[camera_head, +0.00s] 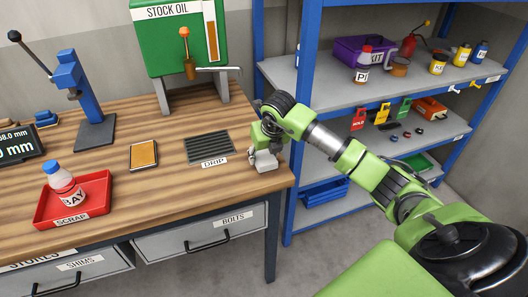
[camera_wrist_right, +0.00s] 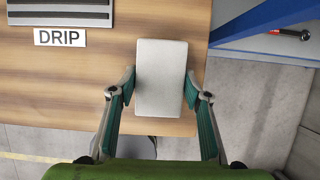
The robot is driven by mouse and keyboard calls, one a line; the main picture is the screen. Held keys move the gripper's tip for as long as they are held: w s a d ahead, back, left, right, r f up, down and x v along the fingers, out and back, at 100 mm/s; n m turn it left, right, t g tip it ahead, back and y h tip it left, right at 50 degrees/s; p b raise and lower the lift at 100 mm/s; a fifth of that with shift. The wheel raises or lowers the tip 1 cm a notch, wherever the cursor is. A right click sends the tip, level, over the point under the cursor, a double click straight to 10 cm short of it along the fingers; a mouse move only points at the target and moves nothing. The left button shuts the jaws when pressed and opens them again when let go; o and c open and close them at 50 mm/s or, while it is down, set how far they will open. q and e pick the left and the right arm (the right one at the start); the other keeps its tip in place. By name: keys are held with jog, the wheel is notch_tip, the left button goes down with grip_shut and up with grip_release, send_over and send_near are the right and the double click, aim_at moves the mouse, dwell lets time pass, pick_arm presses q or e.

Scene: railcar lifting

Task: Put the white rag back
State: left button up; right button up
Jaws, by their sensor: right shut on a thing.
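The white rag (camera_wrist_right: 161,78) is a folded, off-white rectangular pad. In the right wrist view it sits between the two green-lined fingers of my right gripper (camera_wrist_right: 160,90), which touch its left and right sides. In the head view my right gripper (camera_head: 262,148) points down at the workbench's right end, with the rag (camera_head: 265,161) at its tips. The rag is at the bench edge; I cannot tell whether it touches the wood. My left gripper is not in view.
The DRIP grate (camera_head: 209,148) and its label (camera_head: 214,162) lie left of the rag. The blue shelf unit (camera_head: 300,120) stands at right.

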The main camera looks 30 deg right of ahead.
jog(key=shift+f, duration=0.1)
jog(key=shift+f, duration=0.1)
jog(key=o, duration=1.1)
jog(key=shift+c, duration=0.2)
jog(key=shift+r, duration=0.3)
jog(key=b+v, duration=0.2)
jog(key=v, duration=0.9)
jog(key=shift+s+r, duration=0.3)
jog(key=shift+a, duration=0.1)
